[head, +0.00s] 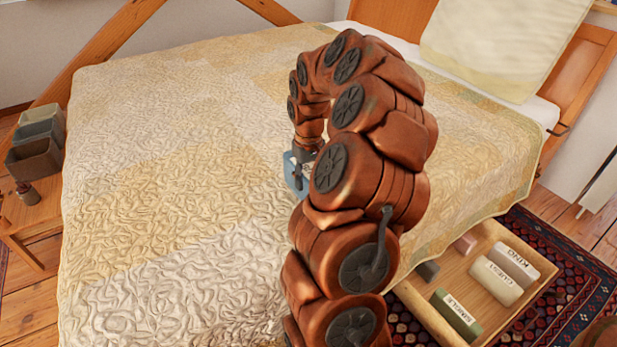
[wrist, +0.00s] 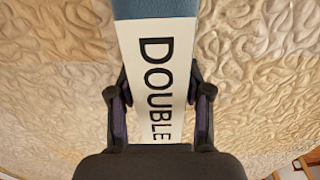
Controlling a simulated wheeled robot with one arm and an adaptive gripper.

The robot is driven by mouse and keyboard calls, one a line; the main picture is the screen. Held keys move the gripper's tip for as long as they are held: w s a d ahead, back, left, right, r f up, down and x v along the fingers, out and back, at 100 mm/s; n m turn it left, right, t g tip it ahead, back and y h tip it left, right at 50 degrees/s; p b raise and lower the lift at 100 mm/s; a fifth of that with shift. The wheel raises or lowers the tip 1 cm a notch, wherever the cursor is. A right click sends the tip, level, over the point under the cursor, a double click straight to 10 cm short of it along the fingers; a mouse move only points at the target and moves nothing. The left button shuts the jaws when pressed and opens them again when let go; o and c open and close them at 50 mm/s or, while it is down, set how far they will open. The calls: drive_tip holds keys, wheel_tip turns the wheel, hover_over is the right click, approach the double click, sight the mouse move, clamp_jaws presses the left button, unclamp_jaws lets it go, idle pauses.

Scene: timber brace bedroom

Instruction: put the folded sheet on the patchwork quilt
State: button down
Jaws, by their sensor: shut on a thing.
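My gripper (wrist: 160,98) is shut on a blue folded sheet (wrist: 155,10) with a white band reading DOUBLE. One finger presses on each side of the band in the wrist view. In the head view the blue sheet (head: 294,176) shows in part beside my arm, over the patchwork quilt (head: 190,190). The quilt, in cream and pale yellow patches, covers the bed and fills the wrist view behind the sheet (wrist: 60,70). My arm hides part of the quilt. I cannot tell whether the sheet touches it.
A wooden tray (head: 440,325) on the dark patterned rug (head: 575,295) holds several labelled bundles at the bed's right side. A pale pillow (head: 490,45) lies at the headboard. Grey bins (head: 35,155) stand at the left. The quilt's left and middle are clear.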

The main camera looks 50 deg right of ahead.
drive_tip(key=shift+f, duration=0.35)
drive_tip(key=shift+c, duration=2)
unclamp_jaws()
drive_tip(key=shift+r, duration=0.1)
wheel_tip(320, 180, up, 12)
drive_tip(key=shift+f, duration=0.1)
